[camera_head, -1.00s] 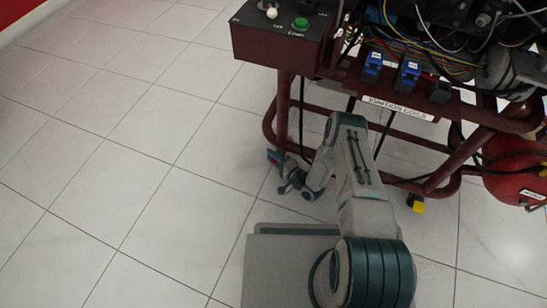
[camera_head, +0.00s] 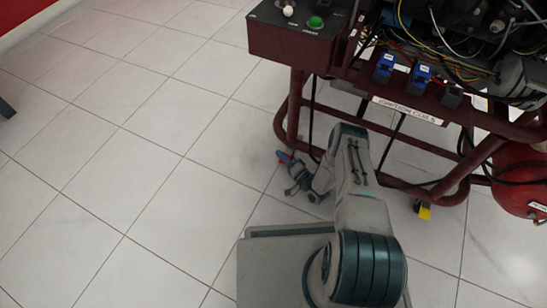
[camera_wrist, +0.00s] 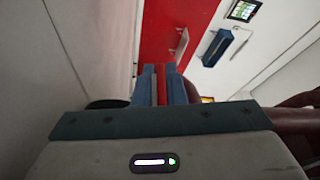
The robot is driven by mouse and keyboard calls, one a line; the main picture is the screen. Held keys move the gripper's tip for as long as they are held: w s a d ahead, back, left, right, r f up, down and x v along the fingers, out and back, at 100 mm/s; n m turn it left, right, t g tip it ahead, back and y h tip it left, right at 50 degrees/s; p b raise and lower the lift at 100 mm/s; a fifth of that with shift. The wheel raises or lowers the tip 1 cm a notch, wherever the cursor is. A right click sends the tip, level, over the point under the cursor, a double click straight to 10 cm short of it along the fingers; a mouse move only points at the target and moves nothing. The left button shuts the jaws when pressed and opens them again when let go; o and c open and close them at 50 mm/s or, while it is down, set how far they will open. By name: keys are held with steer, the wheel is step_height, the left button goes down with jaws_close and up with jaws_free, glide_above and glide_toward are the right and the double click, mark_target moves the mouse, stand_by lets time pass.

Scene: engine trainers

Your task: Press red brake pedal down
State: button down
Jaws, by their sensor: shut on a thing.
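My gripper (camera_head: 284,157) is low over the tiled floor, just left of the lower tubes of the dark red engine trainer (camera_head: 300,41). In the wrist view its two blue fingers (camera_wrist: 161,86) are close together, with a thin red strip (camera_wrist: 161,80) between them. They are shut on this narrow thing. In the head view a small red spot shows at the fingertips. I cannot tell whether this red thing is the brake pedal; no pedal is clearly seen elsewhere on the trainer.
The trainer carries a green button (camera_head: 316,22), blue ignition coils (camera_head: 384,68) and loose wires. A red tank (camera_head: 519,180) stands at the right. A yellow block (camera_head: 424,212) is near the floor. The wrist view shows a red panel (camera_wrist: 180,22).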

steer(key=c, duration=1.5)
jaws_free()
steer(key=shift+s+d, duration=0.1)
steer(key=p+v, duration=0.2)
steer(key=v, duration=0.5)
steer(key=shift+s+d, duration=0.15)
